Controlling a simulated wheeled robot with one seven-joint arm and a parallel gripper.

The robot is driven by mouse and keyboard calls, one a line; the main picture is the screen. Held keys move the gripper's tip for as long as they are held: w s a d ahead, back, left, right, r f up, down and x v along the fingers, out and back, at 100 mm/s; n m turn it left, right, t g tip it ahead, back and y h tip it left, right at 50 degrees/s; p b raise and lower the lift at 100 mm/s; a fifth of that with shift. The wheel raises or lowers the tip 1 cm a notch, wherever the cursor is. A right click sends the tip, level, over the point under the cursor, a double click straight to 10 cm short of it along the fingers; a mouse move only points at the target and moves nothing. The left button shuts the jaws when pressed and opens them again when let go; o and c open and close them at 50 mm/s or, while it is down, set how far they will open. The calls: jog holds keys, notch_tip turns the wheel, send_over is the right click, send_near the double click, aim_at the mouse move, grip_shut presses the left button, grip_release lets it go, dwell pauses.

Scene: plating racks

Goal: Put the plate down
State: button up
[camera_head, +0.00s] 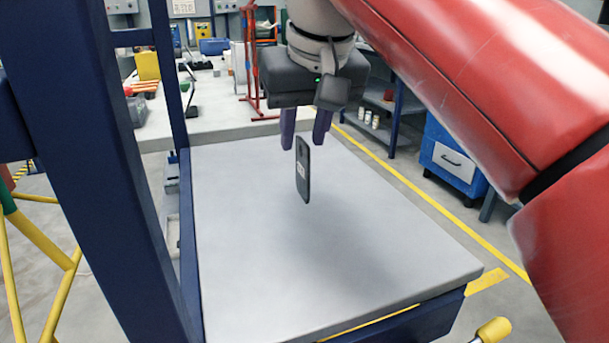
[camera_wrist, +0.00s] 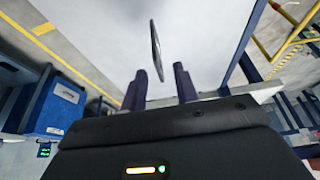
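The plate (camera_head: 303,172) is a thin, dark, rounded slab with a small pale label. It is upright and nearly edge-on, over the grey tabletop (camera_head: 250,255). I cannot tell whether its lower end touches the top. My gripper (camera_head: 305,143) points down above it, its two purple fingers spread apart. In the wrist view the plate (camera_wrist: 155,45) reaches past the fingertips, its near end between the fingers of my gripper (camera_wrist: 160,72). A gap shows on each side, so the fingers do not appear to touch it.
A dark blue post (camera_head: 95,160) rises at the left of the table. A workbench (camera_head: 225,105) with clutter stands behind, and a blue cabinet (camera_head: 453,160) stands at the right beyond a yellow floor line. The tabletop around the plate is bare.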

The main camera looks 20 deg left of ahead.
jog(key=shift+x, duration=1.2)
grip_shut()
jog(key=shift+r, duration=0.1)
notch_tip(320, 180, up, 6)
jog(key=shift+f+p, duration=0.15)
jog(key=shift+p, duration=1)
jog(key=shift+w+r, duration=0.15)
jog(key=shift+r, duration=1.85)
